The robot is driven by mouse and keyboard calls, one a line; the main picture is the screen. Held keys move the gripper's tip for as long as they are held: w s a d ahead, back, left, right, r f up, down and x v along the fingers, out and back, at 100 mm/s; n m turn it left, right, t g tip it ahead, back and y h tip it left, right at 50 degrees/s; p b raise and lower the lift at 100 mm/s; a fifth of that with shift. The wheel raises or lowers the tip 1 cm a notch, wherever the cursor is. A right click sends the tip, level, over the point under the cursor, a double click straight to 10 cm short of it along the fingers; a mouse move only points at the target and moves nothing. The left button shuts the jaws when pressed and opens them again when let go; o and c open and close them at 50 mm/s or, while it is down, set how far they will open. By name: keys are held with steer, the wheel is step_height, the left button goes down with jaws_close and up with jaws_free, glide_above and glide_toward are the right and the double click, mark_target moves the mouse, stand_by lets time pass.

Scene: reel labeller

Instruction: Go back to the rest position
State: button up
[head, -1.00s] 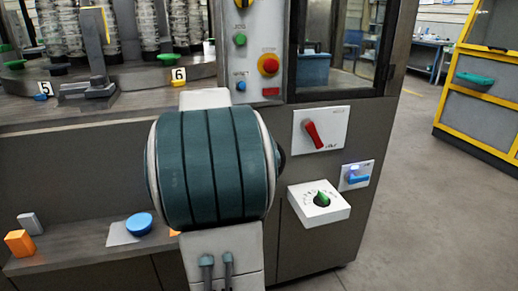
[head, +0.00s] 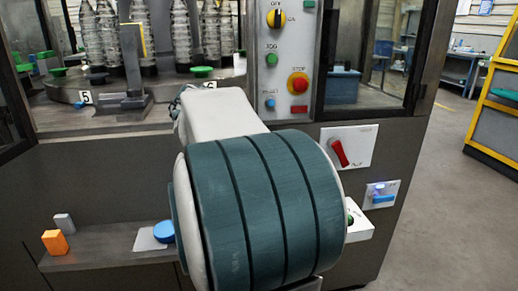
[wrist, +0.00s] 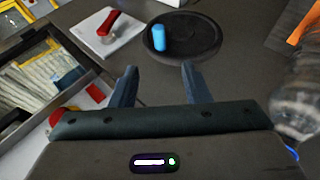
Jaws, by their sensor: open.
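My gripper (wrist: 160,82) is open in the wrist view, its two fingers apart with nothing between them. Beyond the fingertips, a small blue cylinder (wrist: 158,37) stands on a dark round disc (wrist: 205,38). In the head view my arm's teal and white links fill the middle and hide part of the machine front. I cannot make out my fingers there.
The head view shows a control panel (head: 285,60), a red lever on a white plate (head: 339,153), a blue switch (head: 381,196) and a low shelf (head: 105,255) with an orange block (head: 54,242). Clear bottles (head: 105,35) stand behind. Floor is free at right.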

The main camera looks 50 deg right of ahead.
stand_by(0.4)
steer(key=s+a+r+n+t+y+p, duration=0.1)
steer(key=s+a+y+p, duration=0.1)
steer(key=a+p, duration=0.5)
steer(key=s+a+r+n+t+y+p, duration=0.1)
steer(key=s+a+r+n+y+p, duration=0.1)
steer(key=a+p, duration=0.6)
steer(key=s+a+r+n+t+y+p, duration=0.1)
steer(key=s+a+y+p, duration=0.3)
steer(key=a, duration=1.3)
steer(key=n+y+p, duration=0.1)
steer(key=p, duration=0.2)
steer(key=shift+r+t+y, duration=0.4)
steer(key=shift+c, duration=0.7)
